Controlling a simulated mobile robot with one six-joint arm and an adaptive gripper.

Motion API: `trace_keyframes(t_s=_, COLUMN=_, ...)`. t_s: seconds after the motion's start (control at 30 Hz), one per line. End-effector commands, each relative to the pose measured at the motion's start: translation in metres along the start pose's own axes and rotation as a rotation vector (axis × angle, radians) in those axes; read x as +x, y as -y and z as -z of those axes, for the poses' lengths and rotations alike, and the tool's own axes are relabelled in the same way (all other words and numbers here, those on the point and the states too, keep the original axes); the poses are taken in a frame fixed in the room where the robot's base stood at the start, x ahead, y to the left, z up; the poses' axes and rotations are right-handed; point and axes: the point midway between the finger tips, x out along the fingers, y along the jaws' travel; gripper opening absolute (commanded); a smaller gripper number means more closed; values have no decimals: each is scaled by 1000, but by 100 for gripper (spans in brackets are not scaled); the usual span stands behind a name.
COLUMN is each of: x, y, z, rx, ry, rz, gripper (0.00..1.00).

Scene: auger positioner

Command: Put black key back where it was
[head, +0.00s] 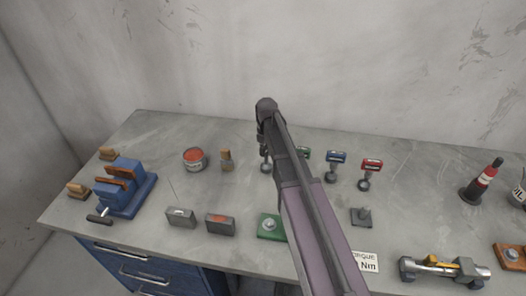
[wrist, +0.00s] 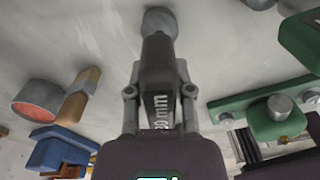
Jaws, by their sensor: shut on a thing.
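My gripper (wrist: 158,92) is shut on the black key in the wrist view. The key's dark handle (wrist: 157,62) with white "mm" lettering lies between the two fingers, and its round grey end (wrist: 159,21) points away from me. In the head view, the key's grey ring end (head: 266,166) shows low over the bench, just left of my arm. My arm and gripper hide most of the key there. I cannot tell if the ring touches the bench. To its right stand the green key (head: 304,153), partly hidden, the blue key (head: 336,158) and the red key (head: 371,165), in a row.
Left of the black key are a brush (head: 227,159) and a red-topped tin (head: 194,159). A blue vice (head: 126,190) stands at far left. A green block with a bolt (head: 270,228) is in front, partly behind my arm. A dark bottle (head: 482,181) stands at right.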

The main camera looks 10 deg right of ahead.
Motion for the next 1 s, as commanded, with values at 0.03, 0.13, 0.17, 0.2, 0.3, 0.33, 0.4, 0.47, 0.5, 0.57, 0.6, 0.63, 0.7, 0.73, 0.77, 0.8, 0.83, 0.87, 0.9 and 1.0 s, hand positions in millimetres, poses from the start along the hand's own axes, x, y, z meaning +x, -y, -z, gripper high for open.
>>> trace_keyframes(t_s=0.03, x=0, y=0, z=0, rx=0, ry=0, rz=0, gripper=0)
trace_keyframes(t_s=0.13, x=2, y=0, z=0, rx=0, ry=0, rz=0, gripper=0)
trace_keyframes(t_s=0.17, x=2, y=0, z=0, rx=0, ry=0, rz=0, gripper=0)
trace_keyframes(t_s=0.2, x=3, y=0, z=0, rx=0, ry=0, rz=0, gripper=0)
trace_keyframes(t_s=0.3, x=3, y=0, z=0, rx=1, ry=0, rz=0, gripper=51)
trace_keyframes(t_s=0.33, x=3, y=0, z=0, rx=1, ry=0, rz=0, gripper=60)
trace_keyframes(t_s=0.4, x=3, y=0, z=0, rx=1, ry=0, rz=0, gripper=65)
trace_keyframes(t_s=0.47, x=3, y=0, z=0, rx=1, ry=0, rz=0, gripper=65)
trace_keyframes(t_s=0.5, x=3, y=0, z=0, rx=1, ry=0, rz=0, gripper=65)
trace_keyframes(t_s=0.57, x=3, y=0, z=0, rx=1, ry=0, rz=0, gripper=65)
trace_keyframes(t_s=0.6, x=3, y=0, z=0, rx=1, ry=0, rz=0, gripper=65)
trace_keyframes(t_s=0.63, x=3, y=0, z=0, rx=1, ry=0, rz=0, gripper=65)
trace_keyframes(t_s=0.7, x=3, y=1, z=0, rx=1, ry=0, rz=0, gripper=65)
trace_keyframes(t_s=0.73, x=2, y=1, z=-1, rx=1, ry=0, rz=0, gripper=65)
trace_keyframes(t_s=0.77, x=2, y=1, z=-1, rx=1, ry=0, rz=0, gripper=65)
trace_keyframes(t_s=0.8, x=2, y=1, z=-1, rx=1, ry=0, rz=0, gripper=65)
trace_keyframes(t_s=0.83, x=1, y=1, z=-1, rx=1, ry=0, rz=0, gripper=65)
trace_keyframes(t_s=0.87, x=0, y=1, z=-1, rx=1, ry=0, rz=0, gripper=65)
trace_keyframes(t_s=0.9, x=-1, y=1, z=-1, rx=1, ry=0, rz=0, gripper=65)
trace_keyframes(t_s=1.0, x=-5, y=1, z=-1, rx=1, ry=0, rz=0, gripper=65)
